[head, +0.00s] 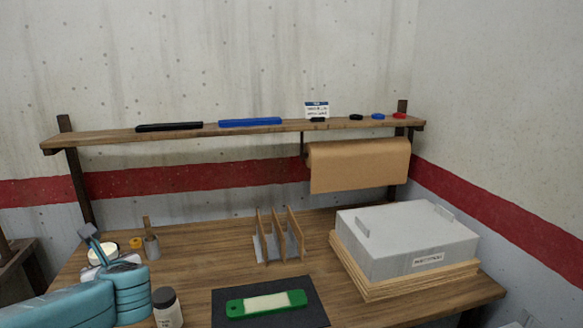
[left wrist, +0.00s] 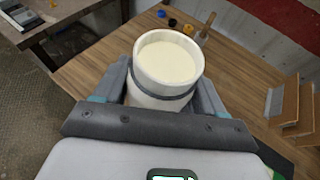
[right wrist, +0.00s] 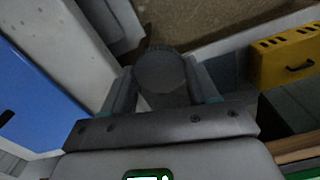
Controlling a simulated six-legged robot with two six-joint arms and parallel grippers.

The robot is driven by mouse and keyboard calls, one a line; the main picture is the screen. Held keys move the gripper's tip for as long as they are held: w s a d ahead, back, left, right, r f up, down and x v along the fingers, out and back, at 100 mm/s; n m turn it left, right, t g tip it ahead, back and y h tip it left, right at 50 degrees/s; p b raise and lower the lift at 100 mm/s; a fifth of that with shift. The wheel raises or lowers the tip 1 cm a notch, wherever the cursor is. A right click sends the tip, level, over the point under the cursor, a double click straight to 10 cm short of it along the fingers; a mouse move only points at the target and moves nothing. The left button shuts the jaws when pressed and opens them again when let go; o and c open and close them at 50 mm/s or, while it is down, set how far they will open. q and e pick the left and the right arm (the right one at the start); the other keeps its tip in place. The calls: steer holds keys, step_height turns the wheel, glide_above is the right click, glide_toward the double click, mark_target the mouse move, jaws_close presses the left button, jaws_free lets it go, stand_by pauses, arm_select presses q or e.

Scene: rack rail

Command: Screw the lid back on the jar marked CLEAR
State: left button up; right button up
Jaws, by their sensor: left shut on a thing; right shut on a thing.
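My left gripper (left wrist: 160,95) is shut around an open white jar (left wrist: 152,96), with pale cream contents showing and no lid on it. In the head view this jar (head: 103,254) is at the left of the bench, partly hidden by my left arm. Its label is not visible. My right gripper (right wrist: 160,85) is shut on a round grey ribbed thing that looks like a lid (right wrist: 160,70), away from the jar. The right gripper is outside the head view. Another jar with a black lid (head: 164,297) stands at the front; its label is too small to read.
A cup with a brush (head: 151,247) and a yellow pot (head: 135,243) stand behind the jar. A dark mat (head: 222,310) with a green-framed block (head: 265,304), a wooden divider rack (head: 278,240) and a grey box (head: 405,240) occupy the bench. A shelf (head: 240,130) hangs above.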

arm_select(q)
steer(key=shift+s+d, duration=0.15)
steer(key=shift+d, duration=0.1)
arm_select(e)
steer(key=shift+s+d, duration=0.2)
steer(key=shift+d, duration=0.05)
